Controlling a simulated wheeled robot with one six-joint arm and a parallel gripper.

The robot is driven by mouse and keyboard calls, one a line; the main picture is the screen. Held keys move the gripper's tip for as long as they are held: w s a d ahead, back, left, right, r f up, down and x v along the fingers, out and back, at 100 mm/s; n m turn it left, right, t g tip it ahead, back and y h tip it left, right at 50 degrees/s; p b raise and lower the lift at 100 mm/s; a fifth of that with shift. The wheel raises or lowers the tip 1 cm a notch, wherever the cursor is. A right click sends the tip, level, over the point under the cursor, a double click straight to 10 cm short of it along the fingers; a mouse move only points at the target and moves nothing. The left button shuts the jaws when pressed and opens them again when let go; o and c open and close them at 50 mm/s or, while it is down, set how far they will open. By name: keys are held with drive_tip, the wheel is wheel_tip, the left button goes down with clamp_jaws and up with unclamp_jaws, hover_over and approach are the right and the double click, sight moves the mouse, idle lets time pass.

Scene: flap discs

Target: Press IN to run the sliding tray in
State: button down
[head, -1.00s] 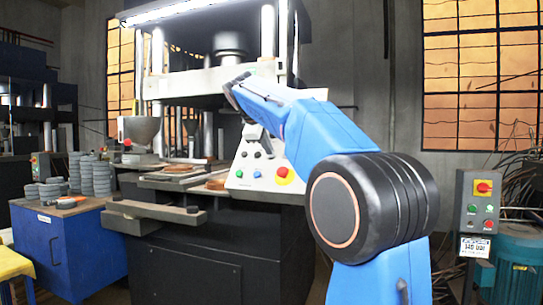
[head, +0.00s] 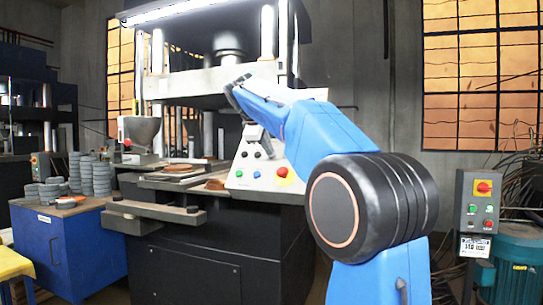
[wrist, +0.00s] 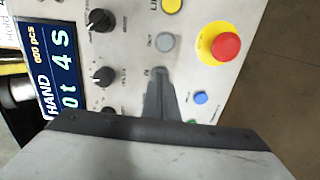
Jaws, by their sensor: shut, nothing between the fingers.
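The control panel (wrist: 215,110) fills most of the wrist view. My gripper (wrist: 161,72) is shut and empty, its grey fingertips over the panel just by the small IN label. The IN button is not visible, apparently covered by the fingers; contact cannot be told. The grey OUT button (wrist: 165,42) lies just above the tips. In the head view the panel (head: 262,180) stands on the press front, and my arm hides part of it. The flat tray area (head: 165,184) of the press lies left of the panel, with reddish-brown material on it.
A red emergency button (wrist: 226,46) on a yellow ring and a blue button (wrist: 200,98) are right of my gripper. Black knobs (wrist: 104,75) and a display (wrist: 55,75) are left. A blue cabinet (head: 70,250) with grey disc stacks stands left of the press.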

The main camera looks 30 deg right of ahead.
drive_tip(key=shift+w+d+f, duration=0.3)
drive_tip(key=shift+d+f, duration=0.05)
drive_tip(key=shift+f, duration=0.1)
idle(0.9)
drive_tip(key=v, duration=0.8)
idle(0.8)
idle(0.4)
drive_tip(key=s+a+f+m+y, duration=0.2)
drive_tip(key=s+a+f, duration=0.3)
drive_tip(key=s+f, duration=0.7)
drive_tip(key=s+a+f+m+g+y, duration=0.1)
drive_tip(key=s+a+f+m+y, duration=0.2)
drive_tip(key=s+f, duration=1)
drive_tip(key=s+a+f+m+y, duration=0.2)
drive_tip(key=s+a+f, duration=0.6)
drive_tip(key=f, duration=1.6)
drive_tip(key=s, duration=0.5)
drive_tip(key=shift+a+m+y, duration=0.2)
drive_tip(key=shift+m+y, duration=0.1)
drive_tip(key=shift+y, duration=0.1)
drive_tip(key=shift+f, duration=0.1)
